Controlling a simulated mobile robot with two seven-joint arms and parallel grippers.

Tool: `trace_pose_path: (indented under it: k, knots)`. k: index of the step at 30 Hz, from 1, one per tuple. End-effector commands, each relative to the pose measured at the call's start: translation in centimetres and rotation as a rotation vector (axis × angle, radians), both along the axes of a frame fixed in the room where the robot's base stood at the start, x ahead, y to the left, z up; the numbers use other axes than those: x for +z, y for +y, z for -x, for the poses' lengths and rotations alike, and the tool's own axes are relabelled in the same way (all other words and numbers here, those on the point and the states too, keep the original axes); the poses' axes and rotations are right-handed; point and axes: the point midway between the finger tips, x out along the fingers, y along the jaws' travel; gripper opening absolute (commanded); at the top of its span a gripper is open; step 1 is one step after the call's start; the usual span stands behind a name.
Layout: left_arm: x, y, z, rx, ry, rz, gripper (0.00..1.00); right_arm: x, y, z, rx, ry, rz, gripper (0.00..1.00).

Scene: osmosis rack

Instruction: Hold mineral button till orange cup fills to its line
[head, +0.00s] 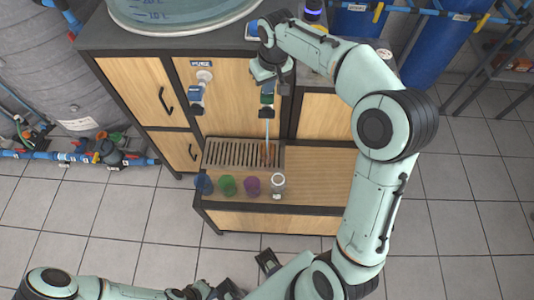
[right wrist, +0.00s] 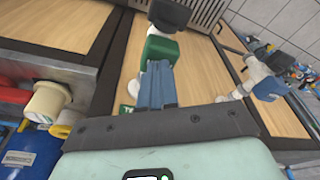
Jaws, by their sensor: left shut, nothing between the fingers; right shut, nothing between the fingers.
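The orange cup (head: 267,154) stands on the drip tray (head: 232,153) under the green dispenser (head: 267,99), and a thin pale stream runs down into it. Its fill line and water level are too small to tell. My right gripper (head: 270,85) is shut and empty at the dispenser. In the right wrist view its blue fingers (right wrist: 156,85) meet or overlap the green housing (right wrist: 160,48); the button is hidden behind them. The dark spout (right wrist: 172,12) sits beyond it. My left gripper (head: 226,288) is shut, low at the bottom edge, far from the cup and partly cut off.
Blue (head: 203,183), green (head: 227,186) and purple (head: 252,186) cups and a clear glass (head: 278,184) stand along the ledge's front. A second dispenser (head: 197,95) is mounted to the left. A large basin (head: 180,22) is on top.

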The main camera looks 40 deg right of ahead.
Motion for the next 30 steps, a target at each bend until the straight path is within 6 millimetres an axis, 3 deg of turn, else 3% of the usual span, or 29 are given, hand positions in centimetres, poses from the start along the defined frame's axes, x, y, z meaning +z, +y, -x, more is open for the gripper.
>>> trace_pose_path:
  k: [30]
  knots:
    - [-0.33,0.00,0.15,0.000,0.002,0.000,0.00,-0.65,0.01,0.05,0.000,0.003,-0.001,0.00]
